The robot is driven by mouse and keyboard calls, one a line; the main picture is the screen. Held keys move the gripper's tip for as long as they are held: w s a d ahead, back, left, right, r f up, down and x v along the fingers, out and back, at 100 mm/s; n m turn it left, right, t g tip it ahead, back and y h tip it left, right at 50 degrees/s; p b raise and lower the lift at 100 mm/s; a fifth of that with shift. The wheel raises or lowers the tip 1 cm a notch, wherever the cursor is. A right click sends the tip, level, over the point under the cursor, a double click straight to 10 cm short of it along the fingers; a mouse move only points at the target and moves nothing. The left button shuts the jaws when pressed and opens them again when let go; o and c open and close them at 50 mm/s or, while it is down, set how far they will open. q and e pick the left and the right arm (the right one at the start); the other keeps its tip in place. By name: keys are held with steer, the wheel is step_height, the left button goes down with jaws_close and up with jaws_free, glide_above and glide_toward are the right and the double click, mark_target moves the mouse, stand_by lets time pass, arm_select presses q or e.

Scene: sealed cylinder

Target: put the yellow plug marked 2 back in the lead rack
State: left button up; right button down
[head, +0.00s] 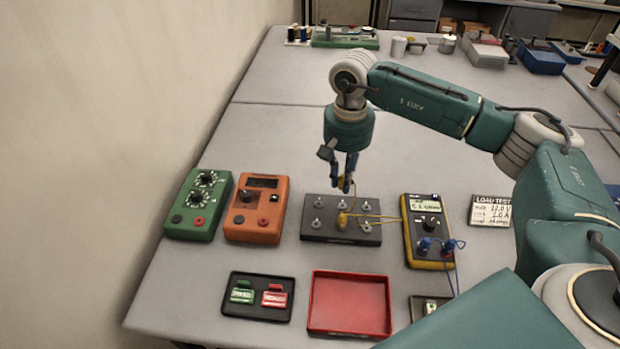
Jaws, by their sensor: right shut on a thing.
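My right gripper (346,187) hangs above the back edge of a dark block with several metal posts (313,232). It is shut on a small yellow plug (341,184), mostly hidden between the blue fingers. The mark on it is too small to read. A yellow lead runs down from it towards the block. Another yellow plug (342,221) sits on the block's middle, and yellow lead (380,217) runs on to the yellow meter (430,263). I cannot tell which thing is the lead rack. My left gripper is out of view.
Green (196,222) and orange (256,225) boxes with knobs stand left of the block. A black tray (257,313) with tags and an empty red tray (348,328) lie in front. A load test card (490,210) lies right.

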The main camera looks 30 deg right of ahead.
mark_target(342, 205)
steer(key=shift+d+f, duration=0.1)
steer(key=shift+d, duration=0.35)
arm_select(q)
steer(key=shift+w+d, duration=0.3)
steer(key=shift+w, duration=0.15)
arm_select(e)
steer(key=shift+f, duration=0.2)
arm_select(q)
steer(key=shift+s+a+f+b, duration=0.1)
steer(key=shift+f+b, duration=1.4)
steer(key=shift+b, duration=0.15)
arm_select(e)
steer(key=shift+f, duration=2.7)
arm_select(q)
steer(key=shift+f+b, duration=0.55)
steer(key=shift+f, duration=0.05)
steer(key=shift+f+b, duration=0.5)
steer(key=shift+b, duration=0.05)
arm_select(e)
steer(key=shift+f, duration=0.6)
steer(key=c, duration=1.6)
jaws_free()
